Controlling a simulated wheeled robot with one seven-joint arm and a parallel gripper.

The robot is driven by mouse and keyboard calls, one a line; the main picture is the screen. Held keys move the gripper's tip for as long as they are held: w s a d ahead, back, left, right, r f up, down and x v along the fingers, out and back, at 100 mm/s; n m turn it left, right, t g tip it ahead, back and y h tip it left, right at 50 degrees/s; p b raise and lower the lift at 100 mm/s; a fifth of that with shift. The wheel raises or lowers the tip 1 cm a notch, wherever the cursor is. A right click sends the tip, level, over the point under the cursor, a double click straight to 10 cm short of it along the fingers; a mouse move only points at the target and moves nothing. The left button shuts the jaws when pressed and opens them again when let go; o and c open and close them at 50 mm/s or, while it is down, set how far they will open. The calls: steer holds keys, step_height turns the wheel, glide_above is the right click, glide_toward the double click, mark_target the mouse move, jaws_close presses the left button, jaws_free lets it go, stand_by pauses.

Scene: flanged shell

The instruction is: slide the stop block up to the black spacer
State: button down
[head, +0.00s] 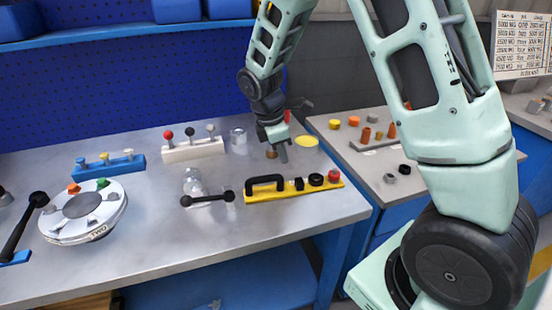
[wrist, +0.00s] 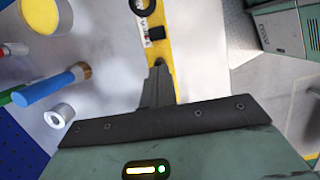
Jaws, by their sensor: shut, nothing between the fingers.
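A yellow rail (head: 262,195) lies on the grey bench; part of it shows in the wrist view (wrist: 163,53). On it stand a black block (head: 299,184), which looks like the stop block, and a thick black ring (head: 316,180), which looks like the black spacer. The block (wrist: 156,33) and ring (wrist: 143,5) show in the wrist view with a small gap between them. My gripper (head: 284,157) is shut and empty, behind the rail in the head view. In the wrist view its fingertips (wrist: 159,64) appear near the rail, below the block; I cannot tell if they touch it.
The rail also carries a black handle (head: 266,179) and a red knob (head: 333,175). A dumbbell-shaped black lever (head: 207,198) lies left of it. A yellow disc (head: 307,141) lies behind. A blue cylinder (wrist: 50,87) and metal ring (wrist: 60,117) are left in the wrist view.

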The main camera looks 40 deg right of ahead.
mark_target(301, 180)
steer(key=x, duration=0.8)
steer(key=shift+s+f, duration=0.1)
steer(key=shift+f, duration=0.2)
steer(key=shift+s+d+p, duration=0.25)
steer(key=shift+s+d, duration=0.1)
steer(key=shift+d, duration=0.55)
steer(key=shift+s+d+p, duration=0.25)
steer(key=shift+s+d, duration=0.05)
steer(key=shift+d, duration=0.6)
steer(key=shift+r, duration=0.1)
